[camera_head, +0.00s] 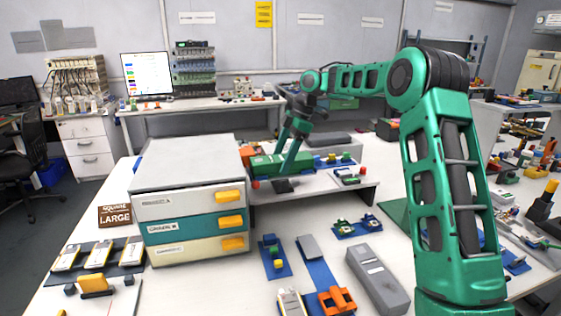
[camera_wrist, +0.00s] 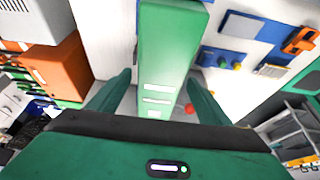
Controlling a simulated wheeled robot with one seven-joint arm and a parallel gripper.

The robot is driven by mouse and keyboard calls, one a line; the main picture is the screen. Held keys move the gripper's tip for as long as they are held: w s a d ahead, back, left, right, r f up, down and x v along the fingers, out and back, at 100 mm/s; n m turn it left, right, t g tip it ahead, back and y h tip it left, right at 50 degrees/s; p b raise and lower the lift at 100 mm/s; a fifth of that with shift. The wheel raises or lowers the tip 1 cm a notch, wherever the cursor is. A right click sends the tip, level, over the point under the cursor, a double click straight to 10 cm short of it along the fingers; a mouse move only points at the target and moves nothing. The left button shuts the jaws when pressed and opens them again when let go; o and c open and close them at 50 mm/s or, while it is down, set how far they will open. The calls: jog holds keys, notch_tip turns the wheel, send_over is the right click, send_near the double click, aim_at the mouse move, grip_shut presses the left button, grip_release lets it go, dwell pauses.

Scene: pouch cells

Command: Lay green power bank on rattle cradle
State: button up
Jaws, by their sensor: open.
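The green power bank (camera_wrist: 170,50) is a long green block with white marks in the wrist view. It lies between the two spread fingers of my gripper (camera_wrist: 157,92), which is open, with gaps showing on both sides. In the head view a green block, likely the power bank (camera_head: 268,165), lies on the raised shelf behind the drawer unit, with my gripper (camera_head: 288,172) down at it and partly covering it. The near end of the power bank is hidden by my gripper's body in the wrist view. I cannot tell which thing is the rattle cradle.
A drawer unit (camera_head: 190,200) with orange handles stands left of the shelf (camera_head: 315,187). An orange block (camera_wrist: 55,68) is close on the left in the wrist view. Blue pads, a grey case (camera_head: 377,278) and an orange part (camera_head: 337,300) lie on the white table in front.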

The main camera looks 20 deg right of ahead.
jog(key=v, duration=1)
jog(key=shift+r, duration=0.2)
